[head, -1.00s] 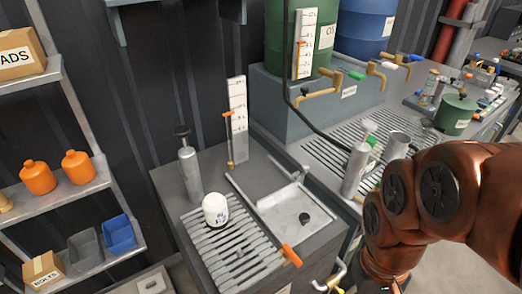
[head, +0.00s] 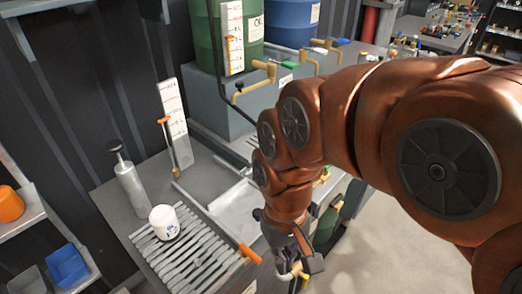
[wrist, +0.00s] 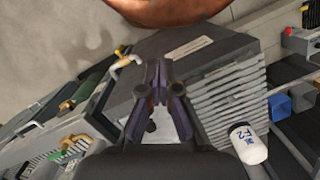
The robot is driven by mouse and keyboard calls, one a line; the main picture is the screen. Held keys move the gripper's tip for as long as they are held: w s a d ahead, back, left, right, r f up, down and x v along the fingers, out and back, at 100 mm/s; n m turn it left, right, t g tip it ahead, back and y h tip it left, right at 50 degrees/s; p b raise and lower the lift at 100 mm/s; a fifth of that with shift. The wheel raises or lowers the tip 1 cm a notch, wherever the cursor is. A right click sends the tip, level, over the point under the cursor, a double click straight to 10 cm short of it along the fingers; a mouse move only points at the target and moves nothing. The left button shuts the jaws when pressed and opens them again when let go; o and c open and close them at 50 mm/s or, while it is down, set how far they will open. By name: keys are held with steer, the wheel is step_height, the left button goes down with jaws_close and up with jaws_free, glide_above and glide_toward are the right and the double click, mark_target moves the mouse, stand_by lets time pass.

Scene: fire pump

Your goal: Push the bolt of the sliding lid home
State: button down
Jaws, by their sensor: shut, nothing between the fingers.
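My gripper (head: 290,258) is shut and empty, and hangs low at the front edge of the grey counter, to the right of the orange handle (head: 250,253). In the wrist view its dark fingers (wrist: 157,68) are together in front of the grey counter side. A pale metal plate (head: 232,208), which may be the sliding lid, lies on the counter top, partly hidden behind my arm. I cannot make out a bolt on it.
A white labelled jar (head: 164,222) stands on the slatted drainer (head: 190,250). It also shows in the wrist view (wrist: 247,145). A grey pump cylinder (head: 130,188) and a gauge board (head: 172,120) stand behind. Open floor (head: 385,235) lies to the right.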

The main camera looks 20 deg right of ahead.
steer(key=w+r+m+y+p, duration=0.1)
steer(key=w+r+m+y, duration=0.25)
steer(key=w, duration=0.95)
steer(key=w+r+m+y+p, duration=0.1)
steer(key=w+r+m+y, duration=0.3)
steer(key=w, duration=0.8)
steer(key=w+d+f+m+t, duration=0.1)
steer(key=w+d+f+m, duration=0.2)
steer(key=d, duration=0.4)
steer(key=w+d+f+m+t, duration=0.1)
steer(key=w+d+f+m, duration=0.1)
steer(key=w+d+m, duration=0.2)
steer(key=w+d+f+m+y, duration=0.1)
steer(key=w+d+f+m, duration=0.2)
steer(key=d, duration=0.7)
steer(key=shift+w+f+m+t+p, duration=0.35)
steer(key=shift+w+m+t+p, duration=0.1)
steer(key=shift+w, duration=0.7)
steer(key=shift+p+x, duration=1.4)
steer(key=shift+x, duration=3.6)
